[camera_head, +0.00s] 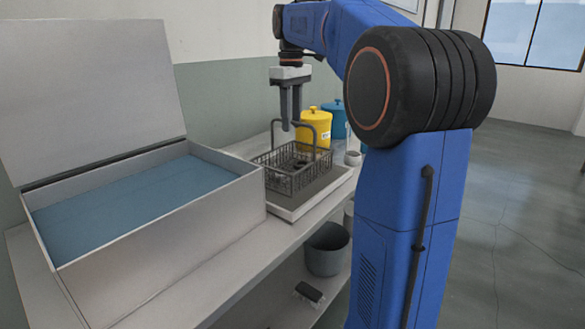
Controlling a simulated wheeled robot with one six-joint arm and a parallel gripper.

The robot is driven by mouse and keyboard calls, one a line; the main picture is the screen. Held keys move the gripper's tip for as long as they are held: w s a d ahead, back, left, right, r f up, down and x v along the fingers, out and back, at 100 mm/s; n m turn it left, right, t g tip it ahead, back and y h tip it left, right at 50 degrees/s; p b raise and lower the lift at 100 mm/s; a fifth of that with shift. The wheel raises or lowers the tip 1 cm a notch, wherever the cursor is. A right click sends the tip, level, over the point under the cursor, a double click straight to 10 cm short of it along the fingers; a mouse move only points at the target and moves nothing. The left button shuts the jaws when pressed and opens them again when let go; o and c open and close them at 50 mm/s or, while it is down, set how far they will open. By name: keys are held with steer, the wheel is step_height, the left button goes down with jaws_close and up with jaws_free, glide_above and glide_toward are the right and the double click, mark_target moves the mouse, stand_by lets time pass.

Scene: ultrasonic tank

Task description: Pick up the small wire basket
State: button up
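The small wire basket (287,182) is dark grey and stands upright on a shallow white tray with a grey mat, right of the tank. Its handle (314,140) arches above it, and small dark items lie inside. My gripper (290,124) points down over the basket, with its fingertips at the height of the handle's top. The two fingers hide part of the handle's bar. I cannot tell whether they touch it or stand around it, or how wide they are apart.
The open ultrasonic tank (238,198) holds blue liquid, with its lid (90,85) raised. A yellow canister (316,128) and a blue canister (337,119) stand behind the basket. A small cup (352,158) is right of them. A grey bucket (327,249) stands below the bench.

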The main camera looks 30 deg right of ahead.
steer(key=shift+s+f, duration=0.2)
steer(key=shift+f, duration=2.3)
jaws_close()
